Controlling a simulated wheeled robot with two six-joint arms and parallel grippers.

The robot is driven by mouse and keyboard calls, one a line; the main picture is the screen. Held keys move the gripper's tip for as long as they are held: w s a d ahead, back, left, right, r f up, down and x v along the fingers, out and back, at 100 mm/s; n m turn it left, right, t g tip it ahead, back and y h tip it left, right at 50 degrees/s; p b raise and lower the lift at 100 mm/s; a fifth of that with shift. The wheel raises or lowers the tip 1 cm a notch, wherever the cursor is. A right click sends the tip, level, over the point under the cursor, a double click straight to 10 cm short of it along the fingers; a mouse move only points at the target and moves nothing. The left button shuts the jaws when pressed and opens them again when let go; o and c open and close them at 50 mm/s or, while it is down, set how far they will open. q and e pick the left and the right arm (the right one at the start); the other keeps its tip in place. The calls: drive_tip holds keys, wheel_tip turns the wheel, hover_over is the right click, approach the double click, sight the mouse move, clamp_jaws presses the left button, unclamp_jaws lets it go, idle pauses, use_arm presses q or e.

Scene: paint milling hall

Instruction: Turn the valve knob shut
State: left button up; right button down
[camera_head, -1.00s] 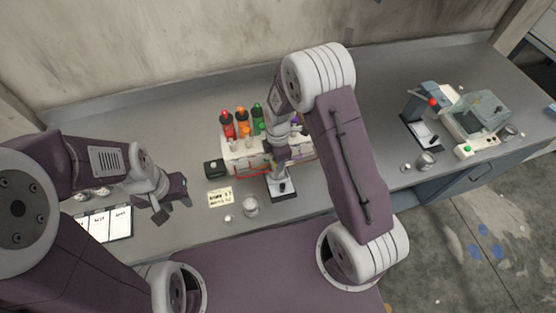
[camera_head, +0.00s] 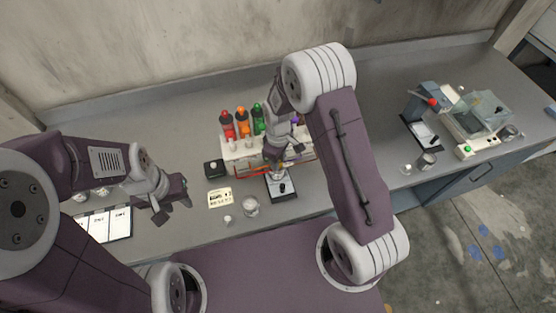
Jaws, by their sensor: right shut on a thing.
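A white dispenser rack (camera_head: 232,152) with red, orange, green and purple bottles stands on the grey bench. My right gripper (camera_head: 279,158) is at the rack's front, below the green bottle (camera_head: 258,118). It is shut on the valve knob, which its fingers and wrist mostly hide. A black scale (camera_head: 283,191) lies just below the gripper, in front of the rack. My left gripper (camera_head: 172,209) hangs over the bench at the left, apart from the rack. It looks open and empty.
A white chart (camera_head: 106,225) lies at the left. Lab devices (camera_head: 478,118) stand at the far right. The bench behind the rack is clear.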

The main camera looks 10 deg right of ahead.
drive_tip(key=shift+w+m, duration=0.1)
drive_tip(key=shift+m, duration=0.5)
drive_tip(key=c, duration=1.1)
unclamp_jaws()
drive_tip(key=shift+c, duration=0.2)
wheel_tip(320, 180, up, 9)
drive_tip(key=b, duration=0.1)
drive_tip(key=shift+b, duration=0.3)
